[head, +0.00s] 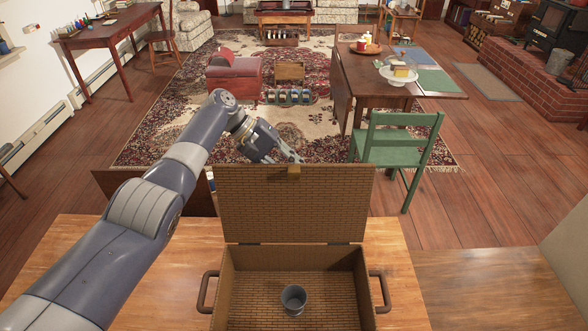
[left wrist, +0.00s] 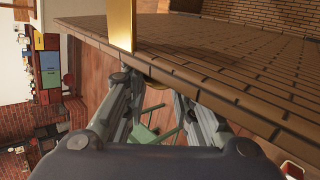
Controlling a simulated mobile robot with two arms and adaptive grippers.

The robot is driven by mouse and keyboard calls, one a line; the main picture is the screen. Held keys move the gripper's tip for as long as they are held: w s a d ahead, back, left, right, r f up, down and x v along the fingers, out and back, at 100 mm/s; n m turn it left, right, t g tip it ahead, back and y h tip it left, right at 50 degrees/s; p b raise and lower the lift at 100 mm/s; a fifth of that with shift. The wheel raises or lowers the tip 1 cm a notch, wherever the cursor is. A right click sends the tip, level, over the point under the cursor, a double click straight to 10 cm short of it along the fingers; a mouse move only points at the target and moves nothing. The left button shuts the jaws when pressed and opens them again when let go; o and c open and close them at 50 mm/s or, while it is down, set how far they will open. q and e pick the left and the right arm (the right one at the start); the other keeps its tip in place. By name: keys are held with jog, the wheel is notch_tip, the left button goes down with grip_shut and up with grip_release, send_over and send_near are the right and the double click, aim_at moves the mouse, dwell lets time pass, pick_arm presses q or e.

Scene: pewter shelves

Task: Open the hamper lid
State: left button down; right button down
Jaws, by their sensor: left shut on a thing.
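The brown woven hamper (head: 229,262) stands on the wooden table in the head view, with a dark handle on each side. Its lid (head: 335,205) stands up, open, hinged along the hamper's back edge. A gold latch tab (head: 294,170) sits at the middle of the lid's top edge; it also shows in the left wrist view (left wrist: 121,24). My left gripper (head: 294,158) is at that top edge, beside the tab. In the left wrist view its fingers (left wrist: 150,82) are shut on the lid's edge (left wrist: 225,92). The fingertips are partly hidden. My right gripper is not in view.
A grey cup (head: 293,298) stands inside the hamper. The wooden table (head: 395,270) has bare room on both sides of the hamper. Beyond it are a green chair (head: 400,145), a drop-leaf table (head: 360,85) and a patterned rug (head: 150,140).

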pick_arm(q)
jog(key=c, duration=1.4)
grip_release()
jog(key=shift+s, duration=0.1)
jog(key=shift+o, duration=0.5)
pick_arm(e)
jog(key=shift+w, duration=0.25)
pick_arm(q)
jog(key=v, duration=1.2)
jog(key=shift+a, duration=0.1)
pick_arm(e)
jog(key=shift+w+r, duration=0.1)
